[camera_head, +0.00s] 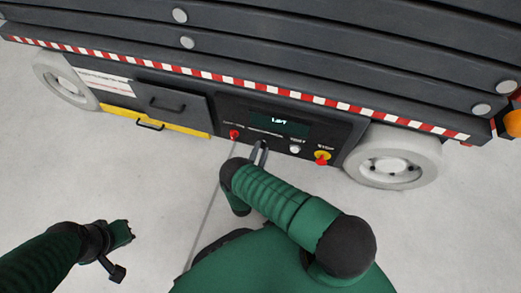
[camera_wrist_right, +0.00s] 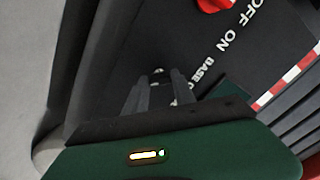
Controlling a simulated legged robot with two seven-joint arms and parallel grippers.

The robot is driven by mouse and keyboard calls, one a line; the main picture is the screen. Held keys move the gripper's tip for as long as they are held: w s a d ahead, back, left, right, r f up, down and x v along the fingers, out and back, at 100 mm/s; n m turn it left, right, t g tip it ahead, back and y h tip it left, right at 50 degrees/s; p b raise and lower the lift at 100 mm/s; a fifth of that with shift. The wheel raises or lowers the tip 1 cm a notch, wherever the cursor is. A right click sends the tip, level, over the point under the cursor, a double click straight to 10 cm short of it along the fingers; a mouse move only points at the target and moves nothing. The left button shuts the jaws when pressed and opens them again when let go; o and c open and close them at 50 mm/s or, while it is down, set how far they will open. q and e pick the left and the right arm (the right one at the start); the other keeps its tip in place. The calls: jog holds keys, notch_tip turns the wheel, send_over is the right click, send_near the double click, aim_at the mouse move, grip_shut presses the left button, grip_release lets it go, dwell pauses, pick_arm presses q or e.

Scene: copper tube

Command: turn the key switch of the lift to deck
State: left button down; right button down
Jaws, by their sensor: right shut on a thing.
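The lift's control panel (camera_head: 285,125) is on the dark side of the lift, with a lit display (camera_head: 279,123). The key switch (camera_wrist_right: 158,72) shows only as a small bit of metal at my fingertips in the right wrist view. My right gripper (camera_head: 258,153) reaches the panel below the display, its two fingers closed on the key. The fingers also show in the right wrist view (camera_wrist_right: 152,92). They hide most of the key, so its angle cannot be told. The label beside it reads "BASE" and is then cut off by my gripper. My left gripper (camera_head: 120,252) hangs over the floor, away from the lift.
A red knob (camera_head: 234,134) is left of my right gripper; it shows also in the wrist view (camera_wrist_right: 214,4) by "OFF ON". A white button (camera_head: 294,149) and a red-and-yellow stop button (camera_head: 322,157) are to the right. Wheels (camera_head: 395,158) flank the panel. The floor is clear.

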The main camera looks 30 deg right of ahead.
jog(key=shift+s+f, duration=0.1)
jog(key=shift+s, duration=0.05)
jog(key=c, duration=1)
grip_release()
jog(key=shift+c, duration=0.2)
